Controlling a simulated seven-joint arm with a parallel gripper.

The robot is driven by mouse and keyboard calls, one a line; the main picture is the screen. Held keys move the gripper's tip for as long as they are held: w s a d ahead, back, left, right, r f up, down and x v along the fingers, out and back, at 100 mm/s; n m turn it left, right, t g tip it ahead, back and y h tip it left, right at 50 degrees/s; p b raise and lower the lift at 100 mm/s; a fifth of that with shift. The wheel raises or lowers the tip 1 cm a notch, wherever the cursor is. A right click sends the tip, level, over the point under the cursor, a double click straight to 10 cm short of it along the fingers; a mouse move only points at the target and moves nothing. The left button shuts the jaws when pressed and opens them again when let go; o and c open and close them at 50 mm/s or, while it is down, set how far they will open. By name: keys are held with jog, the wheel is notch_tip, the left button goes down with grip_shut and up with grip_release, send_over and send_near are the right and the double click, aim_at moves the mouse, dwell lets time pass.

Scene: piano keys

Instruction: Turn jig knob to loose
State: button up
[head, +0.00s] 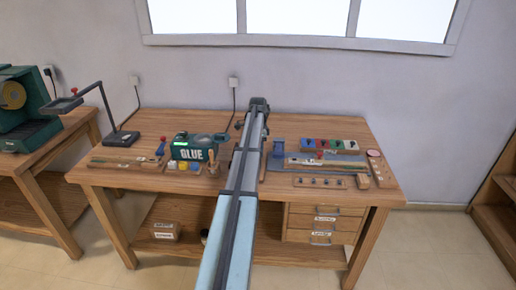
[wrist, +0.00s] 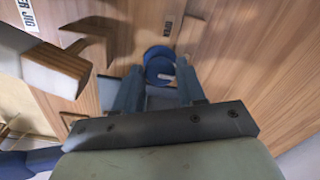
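In the wrist view a round blue knob (wrist: 157,53) with a white mark on it sits on a wooden surface. My gripper (wrist: 159,72) points at it with two blue-grey fingers apart, one on each side of the knob. I cannot tell whether the fingers touch it or how deep they reach around it. In the head view my arm hides the knob, and my gripper's fingers do not show clearly.
A wooden block-like part (wrist: 60,72) stands left of my gripper in the wrist view. In the head view the workbench (head: 350,125) holds a green glue box (head: 186,148), a black stand (head: 121,138) and a tray of coloured parts (head: 328,145). A wall with a window is behind.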

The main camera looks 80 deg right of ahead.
jog(key=c, duration=0.6)
jog(key=n, duration=0.8)
jog(key=shift+n, duration=0.3)
jog(key=n, duration=0.4)
jog(key=shift+n, duration=0.3)
jog(key=n, duration=0.4)
jog(key=shift+n, duration=0.3)
